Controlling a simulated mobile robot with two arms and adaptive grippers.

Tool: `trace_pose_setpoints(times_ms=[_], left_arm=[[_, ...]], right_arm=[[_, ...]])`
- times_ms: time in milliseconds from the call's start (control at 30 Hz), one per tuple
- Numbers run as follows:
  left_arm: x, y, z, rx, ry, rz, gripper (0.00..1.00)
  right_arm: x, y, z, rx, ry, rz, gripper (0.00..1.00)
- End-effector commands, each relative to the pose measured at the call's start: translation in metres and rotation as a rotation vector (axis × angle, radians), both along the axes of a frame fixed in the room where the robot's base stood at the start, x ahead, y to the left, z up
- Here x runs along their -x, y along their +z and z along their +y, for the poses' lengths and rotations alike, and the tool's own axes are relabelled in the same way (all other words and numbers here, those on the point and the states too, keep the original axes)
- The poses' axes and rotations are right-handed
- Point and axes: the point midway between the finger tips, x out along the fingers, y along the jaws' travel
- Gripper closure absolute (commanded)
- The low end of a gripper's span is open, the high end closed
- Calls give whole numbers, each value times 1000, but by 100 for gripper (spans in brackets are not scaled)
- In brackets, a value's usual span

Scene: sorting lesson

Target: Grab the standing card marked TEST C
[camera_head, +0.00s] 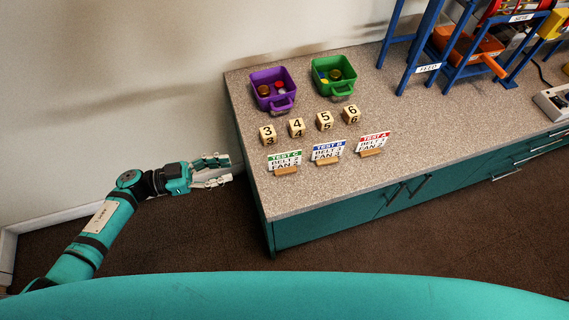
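The standing card marked TEST C (285,159) has a green header and stands in a small wooden base near the counter's left front edge. It is the leftmost of three cards. The TEST B card (328,150), with a blue header, and the TEST A card (374,142), with a red header, stand to its right. My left gripper (226,170) is open and empty, left of the counter and apart from the TEST C card. My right gripper is out of view.
Several numbered wooden blocks (297,128) stand in a row behind the cards. A purple bin (287,104) and a green bin (322,86) with small items stand farther back. A blue rack (421,50) is at the right. The speckled counter (450,120) is bare right of the cards.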

Motion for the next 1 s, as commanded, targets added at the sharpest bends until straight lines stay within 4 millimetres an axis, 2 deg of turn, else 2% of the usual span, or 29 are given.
trace_pose_setpoints(times_ms=[100,400,700,867,1000], left_arm=[[-6,1,-27,7,1,-2,69],[-21,-1,-86,7,5,-3,69],[-27,-2,-110,5,6,-1,69],[-35,-6,-133,7,5,-5,69],[-40,-4,-149,6,6,-2,69]], right_arm=[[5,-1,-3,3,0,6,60],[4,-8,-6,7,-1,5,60],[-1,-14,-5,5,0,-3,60],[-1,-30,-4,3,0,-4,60],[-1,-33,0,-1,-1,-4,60]])
